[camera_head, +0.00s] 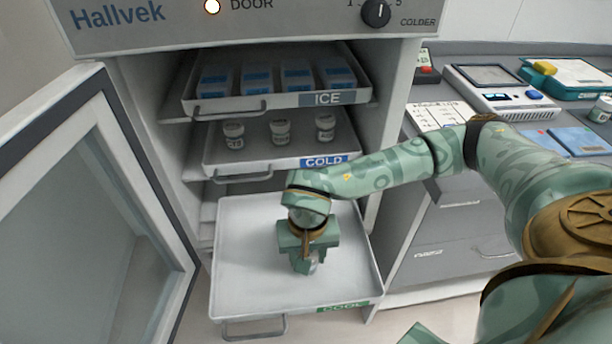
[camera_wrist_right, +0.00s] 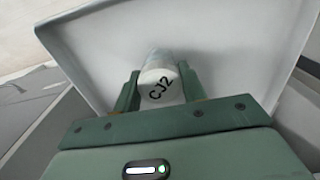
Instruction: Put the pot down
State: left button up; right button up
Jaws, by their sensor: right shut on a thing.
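My right gripper (camera_head: 308,262) points down over the pulled-out bottom tray (camera_head: 245,240), which has a green label that seems to read COOL. In the right wrist view my right gripper (camera_wrist_right: 158,92) is shut on a white-lidded pot (camera_wrist_right: 158,85) marked CJ2, one finger on each side. In the head view the pot is mostly hidden by the gripper, with only a small part showing below it. I cannot tell whether the pot touches the tray floor. The rest of the tray looks empty.
Above are the COLD tray (camera_head: 265,160) with several small pots and the ICE tray (camera_head: 280,103) with several blue packs. The fridge door (camera_head: 90,200) stands open at left. A counter (camera_head: 455,60) with devices and papers is at right.

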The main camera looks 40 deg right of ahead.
notch_tip(320, 180, down, 3)
jog(key=shift+d+b, duration=0.1)
jog(key=shift+b, duration=0.4)
jog(key=shift+r, duration=0.25)
jog(key=shift+c, duration=0.5)
jog(key=o, duration=1.1)
jog(key=shift+f, duration=0.15)
jog(key=shift+c, duration=0.2)
pick_arm(q)
jog(key=shift+s+f, duration=0.25)
jog(key=shift+f, duration=0.45)
jog(key=r+p, duration=0.1)
jog(key=p, duration=0.1)
jog(key=w+r+p, duration=0.1)
jog(key=r, duration=0.1)
jog(key=w+r+p, duration=0.1)
jog(key=p, duration=0.1)
jog(key=shift+w+r+p, duration=0.15)
jog(key=shift+r+p, duration=0.15)
jog(key=shift+r, duration=0.05)
pick_arm(e)
notch_tip(320, 180, up, 12)
jog(key=shift+r, duration=0.15)
